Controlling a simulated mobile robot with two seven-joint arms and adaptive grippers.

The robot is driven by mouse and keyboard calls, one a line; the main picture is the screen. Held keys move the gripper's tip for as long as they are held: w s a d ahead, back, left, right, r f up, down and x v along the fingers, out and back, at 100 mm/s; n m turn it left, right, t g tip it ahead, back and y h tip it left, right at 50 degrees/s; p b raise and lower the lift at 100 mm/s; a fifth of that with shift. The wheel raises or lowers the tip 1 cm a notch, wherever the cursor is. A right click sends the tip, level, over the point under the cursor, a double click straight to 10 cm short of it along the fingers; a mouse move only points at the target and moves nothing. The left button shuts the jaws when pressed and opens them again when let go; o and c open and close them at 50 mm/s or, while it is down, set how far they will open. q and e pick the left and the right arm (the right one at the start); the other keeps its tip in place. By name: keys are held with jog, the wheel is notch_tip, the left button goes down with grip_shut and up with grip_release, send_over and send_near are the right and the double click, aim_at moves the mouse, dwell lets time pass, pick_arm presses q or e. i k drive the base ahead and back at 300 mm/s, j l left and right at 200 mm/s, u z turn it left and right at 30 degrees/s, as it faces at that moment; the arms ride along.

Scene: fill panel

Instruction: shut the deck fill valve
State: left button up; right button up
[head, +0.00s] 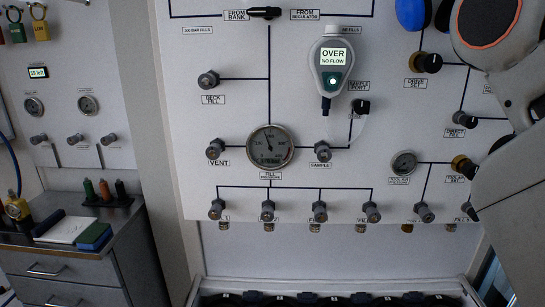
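The deck fill valve (208,79) is a grey knob on the upper left of the white panel (230,115), with its "DECK FILL" label just below it. A dark line runs from it to the right and joins a vertical line down to the round fill gauge (270,147). I cannot tell from the knob whether the valve is open or shut. Nothing of mine is near or touching it.
The vent valve (215,149) is below, the sample valve (323,151) right of the gauge. A handheld meter (335,68) reading "OVER NO FLOW" hangs right of the deck fill valve. Several valves line the panel's bottom. A drawer cabinet (70,255) stands at left.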

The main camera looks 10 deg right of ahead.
aim_at(206, 81)
jog(key=k+j, duration=0.2)
jog(key=k, duration=0.3)
jog(key=k+j, duration=0.15)
jog(key=k, duration=0.3)
